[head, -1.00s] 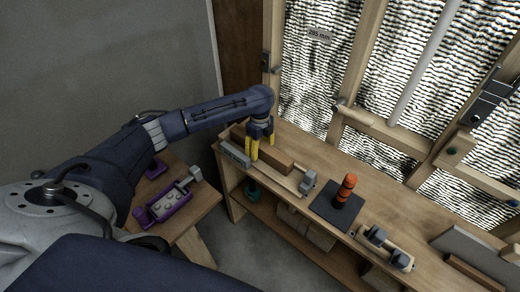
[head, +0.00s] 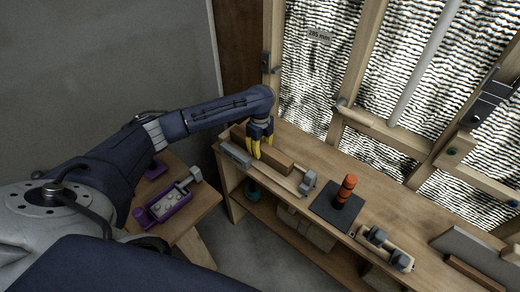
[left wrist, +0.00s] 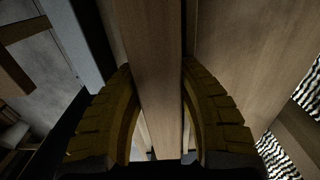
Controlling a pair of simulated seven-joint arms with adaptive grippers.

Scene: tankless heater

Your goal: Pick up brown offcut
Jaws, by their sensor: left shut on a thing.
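The brown offcut (head: 277,160) is a long wooden bar lying along the back left part of the workbench (head: 330,174). My left gripper (head: 253,154) reaches down over it from above with yellow fingers. In the left wrist view the offcut (left wrist: 154,85) runs between the two curved yellow fingers, and my left gripper (left wrist: 160,118) is shut on it. The offcut appears still at the level of the bench top. My right gripper is not in view.
A grey-jawed clamp (head: 308,183) stands beside the offcut on the bench. A purple tray (head: 170,206) sits on a lower table at left. A stud wall rises behind the bench.

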